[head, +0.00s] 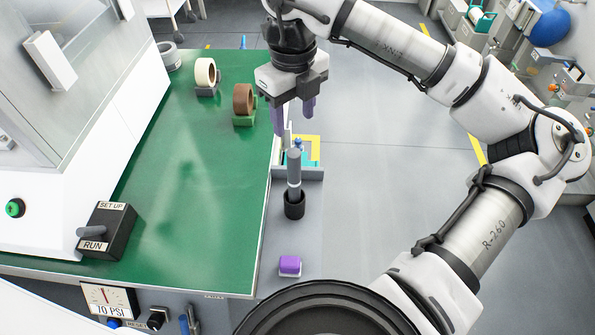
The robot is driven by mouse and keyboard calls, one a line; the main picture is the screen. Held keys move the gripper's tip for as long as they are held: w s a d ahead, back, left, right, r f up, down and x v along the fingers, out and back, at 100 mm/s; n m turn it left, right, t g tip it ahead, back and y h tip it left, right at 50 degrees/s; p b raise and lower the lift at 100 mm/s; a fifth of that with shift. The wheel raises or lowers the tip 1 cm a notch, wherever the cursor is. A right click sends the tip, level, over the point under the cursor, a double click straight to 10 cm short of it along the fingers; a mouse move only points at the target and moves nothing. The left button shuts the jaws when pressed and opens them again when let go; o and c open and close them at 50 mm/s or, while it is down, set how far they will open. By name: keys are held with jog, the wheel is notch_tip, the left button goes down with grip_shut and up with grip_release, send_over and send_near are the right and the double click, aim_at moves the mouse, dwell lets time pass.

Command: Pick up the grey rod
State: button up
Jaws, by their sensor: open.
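The grey rod (294,172) stands upright in a black round holder (294,207), just right of the green table's edge. A small blue piece (297,143) shows at its top; I cannot tell whether it belongs to the rod. My gripper (294,114) points down with its two purple-tipped fingers spread apart. It appears above the rod's top in the picture, with nothing between the fingers. How far apart in depth the gripper and the rod are is hard to tell. The rod's lower end is hidden in the holder.
The green tabletop (190,165) carries a cream tape roll (205,72), a brown tape roll (243,98) and a black switch box (106,230). A white machine (70,110) stands at left. A purple block (290,265) lies nearer than the holder. A tray with yellow and teal parts (310,150) sits behind the rod.

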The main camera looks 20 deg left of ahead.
aim_at(294, 163)
jog(key=f, duration=0.5)
jog(key=f+p, duration=0.1)
jog(key=f, duration=0.1)
jog(key=shift+s+f, duration=0.25)
jog(key=shift+s+f+p, duration=0.1)
jog(key=shift+f+p, duration=0.95)
jog(key=shift+f, duration=1.6)
jog(key=shift+c, duration=0.4)
grip_shut()
